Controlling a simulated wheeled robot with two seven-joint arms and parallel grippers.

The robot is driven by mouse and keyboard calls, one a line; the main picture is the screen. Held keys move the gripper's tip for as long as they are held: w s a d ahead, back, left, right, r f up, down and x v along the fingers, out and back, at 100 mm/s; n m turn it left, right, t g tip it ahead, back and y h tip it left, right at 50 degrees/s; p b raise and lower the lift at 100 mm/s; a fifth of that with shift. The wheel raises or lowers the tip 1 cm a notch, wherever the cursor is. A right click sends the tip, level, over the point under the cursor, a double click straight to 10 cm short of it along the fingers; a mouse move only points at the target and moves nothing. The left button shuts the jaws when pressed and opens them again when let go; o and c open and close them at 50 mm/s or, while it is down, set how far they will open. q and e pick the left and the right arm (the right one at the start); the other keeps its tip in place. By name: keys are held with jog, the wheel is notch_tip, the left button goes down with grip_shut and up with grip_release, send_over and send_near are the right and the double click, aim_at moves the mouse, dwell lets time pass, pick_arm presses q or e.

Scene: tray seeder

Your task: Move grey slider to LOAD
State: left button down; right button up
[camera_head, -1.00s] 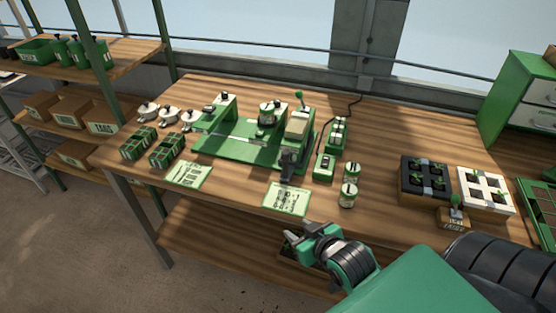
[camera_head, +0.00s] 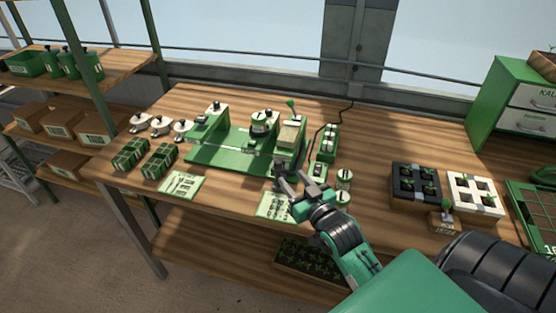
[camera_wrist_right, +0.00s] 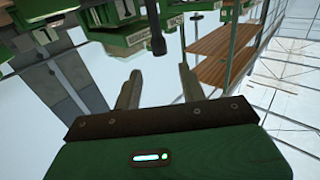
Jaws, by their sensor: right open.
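The green tray seeder (camera_head: 225,150) stands on the wooden table. A dark grey part that looks like the slider (camera_head: 281,168) sits low at the front of the seeder's right-hand unit. My right gripper (camera_head: 297,186) is open, just in front of this part and over the table's front area. In the right wrist view, a dark upright piece (camera_wrist_right: 156,40) shows beyond and between the fingertips of the open gripper (camera_wrist_right: 158,82). Nothing is gripped. I cannot read a LOAD label. My left gripper is not in view.
A printed card (camera_head: 275,206) lies below my right gripper and another card (camera_head: 181,185) lies further left. Two small jars (camera_head: 343,178) stand close on the right. A black seedling tray (camera_head: 403,191) and a white one (camera_head: 461,201) stand further right.

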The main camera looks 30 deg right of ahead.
aim_at(280, 164)
jog(key=w, duration=0.3)
jog(key=w+p, duration=0.1)
jog(key=w, duration=0.5)
jog(key=shift+d, duration=0.35)
grip_shut()
